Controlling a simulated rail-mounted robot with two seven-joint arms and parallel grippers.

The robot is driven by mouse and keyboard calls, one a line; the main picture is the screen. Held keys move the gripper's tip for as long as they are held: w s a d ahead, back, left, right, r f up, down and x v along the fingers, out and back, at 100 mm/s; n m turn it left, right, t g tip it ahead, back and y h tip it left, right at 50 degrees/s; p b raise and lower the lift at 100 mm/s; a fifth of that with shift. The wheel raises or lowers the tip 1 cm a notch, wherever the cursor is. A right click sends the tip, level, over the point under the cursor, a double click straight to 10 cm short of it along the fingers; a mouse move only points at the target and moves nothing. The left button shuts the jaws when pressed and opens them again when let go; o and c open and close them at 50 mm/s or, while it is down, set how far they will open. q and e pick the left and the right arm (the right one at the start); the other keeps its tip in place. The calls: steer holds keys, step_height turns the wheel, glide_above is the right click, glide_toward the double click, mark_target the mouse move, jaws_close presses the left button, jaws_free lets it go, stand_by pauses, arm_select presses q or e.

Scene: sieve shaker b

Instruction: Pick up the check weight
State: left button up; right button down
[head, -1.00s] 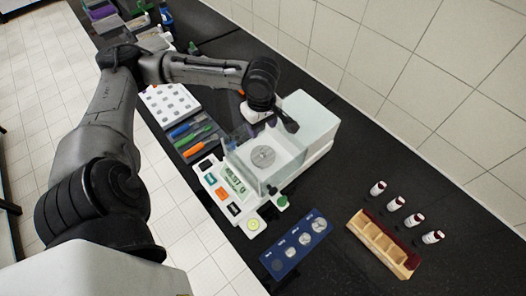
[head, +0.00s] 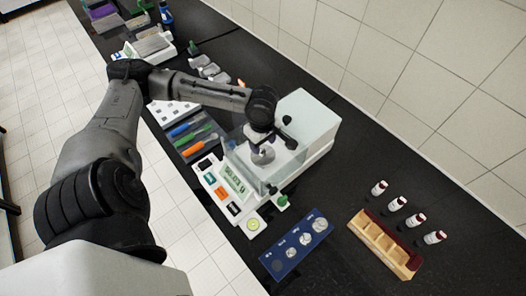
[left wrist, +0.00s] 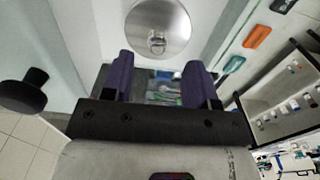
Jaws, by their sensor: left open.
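A small silver check weight (left wrist: 157,43) stands on the round steel pan (left wrist: 170,15) of the balance in the left wrist view. In the head view the pan (head: 262,158) sits inside the glass draft shield, partly hidden by my left gripper (head: 261,146). My left gripper is open, with its two purple fingers (left wrist: 160,78) apart and nothing between them. It is over the balance pan, and the weight lies ahead of the fingertips in the wrist view. My right gripper is not in view.
The balance (head: 310,118) has clear shield walls and a tall white rear housing close to the gripper. A blue weight tray (head: 303,252), a wooden rack (head: 372,247) and several red-capped vials (head: 396,204) stand to the right. Coloured-handled tools (head: 190,148) lie left.

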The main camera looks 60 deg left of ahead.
mark_target(263, 149)
arm_select(q)
steer(key=shift+w+f, duration=0.1)
steer(key=shift+f, duration=2.3)
steer(key=shift+c, duration=0.3)
jaws_close()
steer(key=shift+r, duration=0.15)
